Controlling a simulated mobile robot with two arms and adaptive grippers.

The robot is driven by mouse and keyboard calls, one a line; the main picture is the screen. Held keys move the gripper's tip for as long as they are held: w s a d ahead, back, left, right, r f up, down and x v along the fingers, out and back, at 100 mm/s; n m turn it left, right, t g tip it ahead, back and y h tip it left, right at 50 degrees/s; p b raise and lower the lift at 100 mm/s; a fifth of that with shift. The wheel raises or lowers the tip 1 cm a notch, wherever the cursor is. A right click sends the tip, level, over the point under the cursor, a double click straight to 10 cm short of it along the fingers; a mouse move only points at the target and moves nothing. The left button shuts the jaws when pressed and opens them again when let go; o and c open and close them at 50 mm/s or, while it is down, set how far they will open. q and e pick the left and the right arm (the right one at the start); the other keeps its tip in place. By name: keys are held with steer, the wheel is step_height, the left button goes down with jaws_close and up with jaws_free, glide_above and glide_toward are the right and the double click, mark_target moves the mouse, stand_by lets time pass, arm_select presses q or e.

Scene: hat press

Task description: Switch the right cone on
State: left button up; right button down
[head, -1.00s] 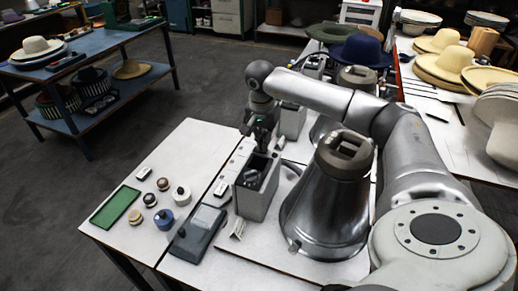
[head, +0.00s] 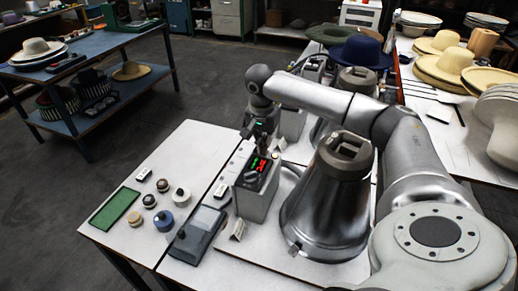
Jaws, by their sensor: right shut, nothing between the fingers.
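The right cone (head: 322,212) is a large metal cone with a brown block on top, standing on the white table. Its grey control box (head: 256,203) stands just left of it, with red and green lit marks on its dark sloped top panel. My right gripper (head: 264,152) is shut and empty, pointing down at the upper edge of that panel. I cannot tell whether the fingertips touch the panel. A second cone (head: 357,78) stands farther back, partly hidden by my right arm. My left gripper is not in view.
The table's far left part is clear.

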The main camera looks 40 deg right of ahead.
steer(key=shift+r+p, duration=2.35)
steer(key=shift+r, duration=1)
